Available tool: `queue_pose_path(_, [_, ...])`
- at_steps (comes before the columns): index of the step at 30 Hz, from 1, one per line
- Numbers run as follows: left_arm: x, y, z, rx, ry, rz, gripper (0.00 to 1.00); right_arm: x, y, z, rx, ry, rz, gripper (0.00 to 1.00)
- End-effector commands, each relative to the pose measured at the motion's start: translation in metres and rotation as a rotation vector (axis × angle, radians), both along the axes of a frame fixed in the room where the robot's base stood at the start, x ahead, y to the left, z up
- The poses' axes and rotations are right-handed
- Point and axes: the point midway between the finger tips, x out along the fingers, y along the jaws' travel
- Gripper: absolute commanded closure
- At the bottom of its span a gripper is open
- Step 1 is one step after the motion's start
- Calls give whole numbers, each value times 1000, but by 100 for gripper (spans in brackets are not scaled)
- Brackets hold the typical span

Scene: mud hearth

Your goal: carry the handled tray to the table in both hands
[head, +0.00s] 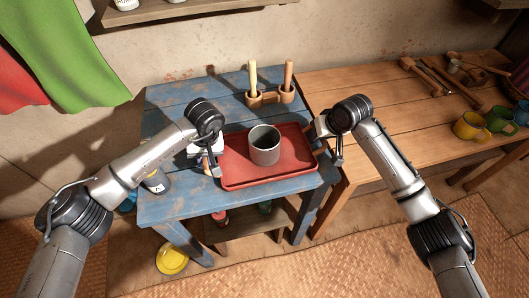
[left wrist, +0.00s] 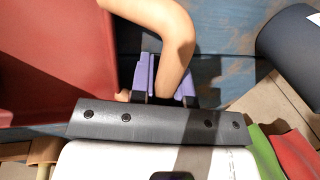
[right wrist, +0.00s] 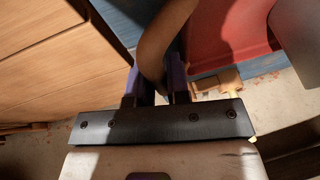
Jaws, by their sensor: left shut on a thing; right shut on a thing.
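The red handled tray (head: 235,178) is over the blue table (head: 170,207) in the head view; I cannot tell whether it touches the boards. A grey mug (head: 264,147) stands upright on it. My left gripper (head: 213,166) is at the tray's left end. In the left wrist view its purple fingers (left wrist: 165,80) are shut on a curved wooden handle (left wrist: 172,35). My right gripper (head: 337,156) is at the tray's right end, and its fingers (right wrist: 157,82) are shut on the other handle (right wrist: 160,40) in the right wrist view.
A wooden holder (head: 268,98) with two upright handles stands behind the tray. A dark jar (head: 157,182) is at the blue table's left edge. A wooden table (head: 400,115) adjoins on the right, with colored mugs (head: 468,126) and wooden utensils. A yellow dish (head: 172,258) is on the floor.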

Motion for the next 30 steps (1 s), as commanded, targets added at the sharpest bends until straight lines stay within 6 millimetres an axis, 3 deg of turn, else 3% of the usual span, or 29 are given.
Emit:
queue_pose_path(11, [0,0,11,-1,-2,0,100,0,0,11,1,-3,-1,100])
queue_pose_path(30, [0,0,52,-1,-1,0,100,0,0,52,1,-2,0,100])
